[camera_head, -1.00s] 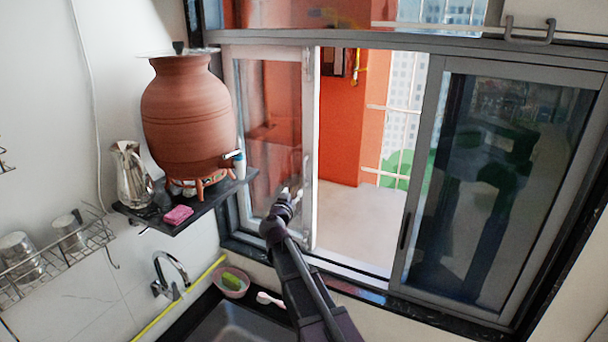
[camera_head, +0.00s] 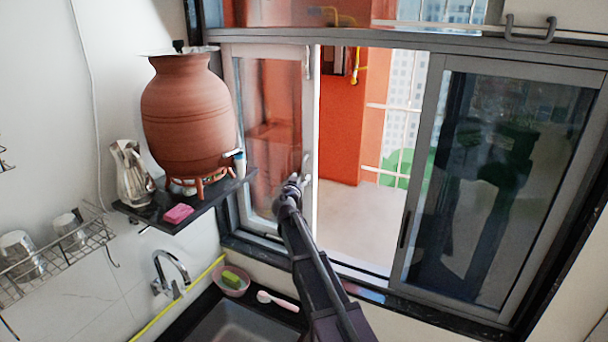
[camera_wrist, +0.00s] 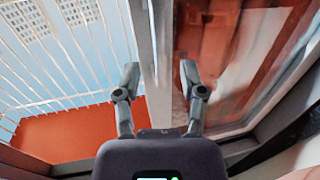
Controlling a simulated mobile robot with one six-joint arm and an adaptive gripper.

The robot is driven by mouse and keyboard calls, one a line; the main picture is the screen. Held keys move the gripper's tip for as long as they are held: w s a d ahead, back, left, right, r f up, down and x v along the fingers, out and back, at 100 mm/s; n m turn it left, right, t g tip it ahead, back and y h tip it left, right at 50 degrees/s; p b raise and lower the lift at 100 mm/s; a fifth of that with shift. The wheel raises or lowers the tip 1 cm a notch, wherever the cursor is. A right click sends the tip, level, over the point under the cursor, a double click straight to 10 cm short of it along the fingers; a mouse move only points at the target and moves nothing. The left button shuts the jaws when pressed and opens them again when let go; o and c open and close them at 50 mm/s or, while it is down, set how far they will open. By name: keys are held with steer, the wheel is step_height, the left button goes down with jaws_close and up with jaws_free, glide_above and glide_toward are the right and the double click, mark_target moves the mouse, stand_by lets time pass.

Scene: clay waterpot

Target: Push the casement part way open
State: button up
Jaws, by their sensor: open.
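The casement (camera_head: 270,130) is the pale-framed glass sash at the left of the window, with a red wall showing through or in its glass. Its right stile (camera_head: 309,110) borders the bright gap. My gripper (camera_head: 297,182) is beside the handle area low on that stile. In the wrist view my gripper (camera_wrist: 159,80) is open, with its two fingers apart. The casement's stile (camera_wrist: 148,50) lies beyond, between the fingers, and its glass (camera_wrist: 230,60) fills the right side. I cannot tell whether a finger touches it. My arm hides the casement's lower right corner.
A clay waterpot (camera_head: 188,115) stands on a dark shelf (camera_head: 160,218) left of the casement, with a metal jug (camera_head: 131,172) and pink sponge (camera_head: 178,213). A dark-framed sliding pane (camera_head: 495,180) is at right. The sink (camera_head: 235,325) and faucet (camera_head: 170,272) are below.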

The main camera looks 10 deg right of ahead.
mark_target(304, 174)
steer(key=shift+x, duration=2.05)
jaws_close()
